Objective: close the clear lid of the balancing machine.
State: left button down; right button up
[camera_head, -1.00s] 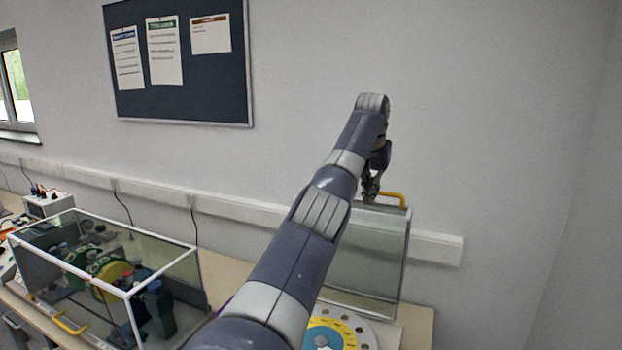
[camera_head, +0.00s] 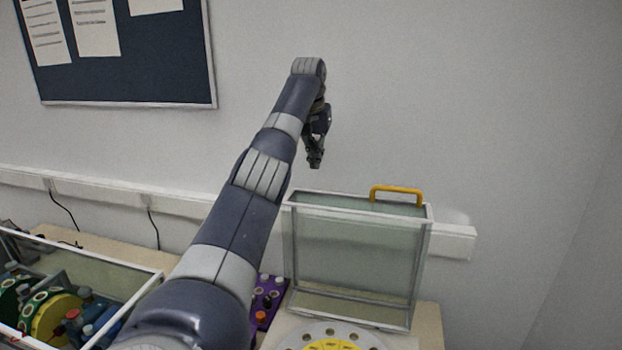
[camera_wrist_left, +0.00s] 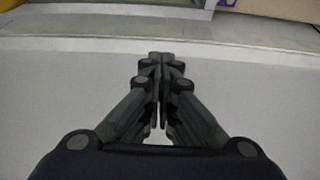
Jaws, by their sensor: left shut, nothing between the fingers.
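The clear lid (camera_head: 350,250) of the balancing machine stands raised and upright at the back of the bench, with a yellow handle (camera_head: 397,190) on its top edge. The machine's round dial plate (camera_head: 325,335) shows in part at the bottom of the head view. My left gripper (camera_head: 316,163) is above and to the left of the handle, apart from the lid, in front of the wall. In the left wrist view the left gripper (camera_wrist_left: 160,60) has its fingers together with nothing between them. My right gripper is not in view.
A white-framed clear case (camera_head: 140,285) with green and yellow machinery stands at the left. A purple tray (camera_head: 268,298) with small round pieces lies between my arm and the lid. A wall rail (camera_head: 455,240) runs behind the lid.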

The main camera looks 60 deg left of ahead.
pick_arm(q)
jog(key=s+a+p+x, duration=0.1)
jog(key=a+p+x, duration=0.15)
jog(key=x, duration=0.65)
jog(key=s+d, duration=0.1)
jog(key=d, duration=0.1)
jog(key=s+d+r, duration=0.1)
jog(key=shift+s+d+r, duration=0.1)
jog(key=shift+s+d, duration=0.3)
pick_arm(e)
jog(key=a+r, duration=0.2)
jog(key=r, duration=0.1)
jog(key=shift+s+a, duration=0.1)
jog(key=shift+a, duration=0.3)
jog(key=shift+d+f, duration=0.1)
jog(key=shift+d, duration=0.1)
